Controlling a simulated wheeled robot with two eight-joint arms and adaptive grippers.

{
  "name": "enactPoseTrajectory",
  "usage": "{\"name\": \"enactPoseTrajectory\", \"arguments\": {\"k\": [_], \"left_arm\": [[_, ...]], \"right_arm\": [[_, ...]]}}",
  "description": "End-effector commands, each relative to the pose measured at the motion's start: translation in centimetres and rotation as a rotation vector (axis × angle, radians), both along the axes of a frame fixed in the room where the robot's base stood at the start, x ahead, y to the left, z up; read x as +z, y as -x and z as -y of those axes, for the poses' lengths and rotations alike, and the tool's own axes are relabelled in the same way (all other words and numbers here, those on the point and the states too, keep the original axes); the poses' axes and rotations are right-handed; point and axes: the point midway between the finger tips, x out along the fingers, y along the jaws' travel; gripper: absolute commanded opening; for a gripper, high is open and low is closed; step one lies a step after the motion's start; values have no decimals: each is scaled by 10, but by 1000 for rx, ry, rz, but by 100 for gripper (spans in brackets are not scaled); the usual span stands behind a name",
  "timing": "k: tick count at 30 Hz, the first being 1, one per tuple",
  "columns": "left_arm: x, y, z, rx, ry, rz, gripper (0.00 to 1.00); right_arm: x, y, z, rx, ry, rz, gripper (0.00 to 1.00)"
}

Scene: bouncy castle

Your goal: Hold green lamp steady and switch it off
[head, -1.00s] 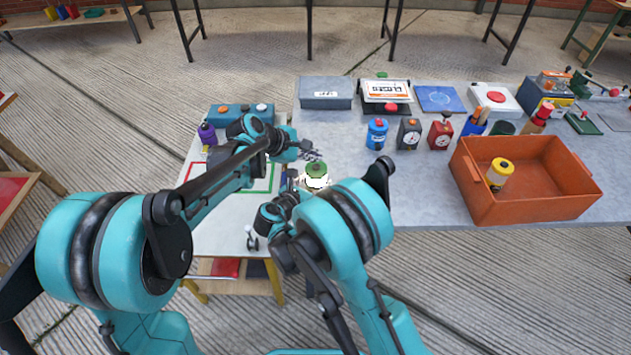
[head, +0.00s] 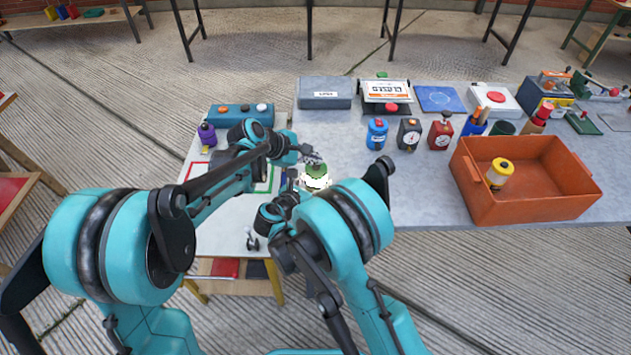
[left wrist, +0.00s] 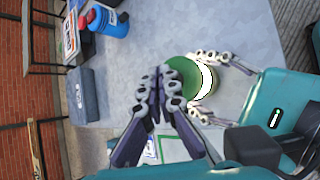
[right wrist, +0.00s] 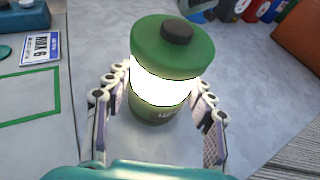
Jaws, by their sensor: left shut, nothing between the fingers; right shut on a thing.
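The green lamp (head: 316,171) stands upright on the grey table near its left end, its middle band glowing white. In the right wrist view the lamp (right wrist: 165,50) has a green cap with a dark round button (right wrist: 177,33) on top. My right gripper (right wrist: 157,92) is shut on the lamp's body, fingers on both sides. My left gripper (head: 314,158) is beside the lamp's cap, shut and empty. In the left wrist view its fingertips (left wrist: 158,85) are together just left of the lamp (left wrist: 180,72); whether they touch it I cannot tell.
A white side table (head: 215,218) with coloured outlines adjoins on the left. A blue canister (head: 377,134), a dark timer (head: 409,134) and a red timer (head: 440,131) stand to the right. An orange bin (head: 530,205) holds a yellow canister (head: 499,173). Table between lamp and bin is clear.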

Motion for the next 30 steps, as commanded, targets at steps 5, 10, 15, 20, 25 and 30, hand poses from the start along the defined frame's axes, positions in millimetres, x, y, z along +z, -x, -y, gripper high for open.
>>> {"name": "enactPoseTrajectory", "arguments": {"k": [5, 10, 15, 20, 25, 30], "left_arm": [[0, 0, 0, 0, 0, 0, 0], [0, 0, 0, 0, 0, 0, 0], [0, 0, 0, 0, 0, 0, 0], [-3, 0, 0, 0, 0, 0, 0], [-8, 0, 0, 0, 0, 0, 0], [-9, 0, 0, 0, 0, 0, 0]], "right_arm": [[0, 0, 0, 0, 0, 0, 12], [0, 0, 0, 0, 0, 0, 12], [0, 0, 0, 0, 0, 0, 12], [0, 0, 0, 0, 0, 0, 12], [0, 0, 0, 0, 0, 0, 12], [0, 0, 0, 0, 0, 0, 12]]}}
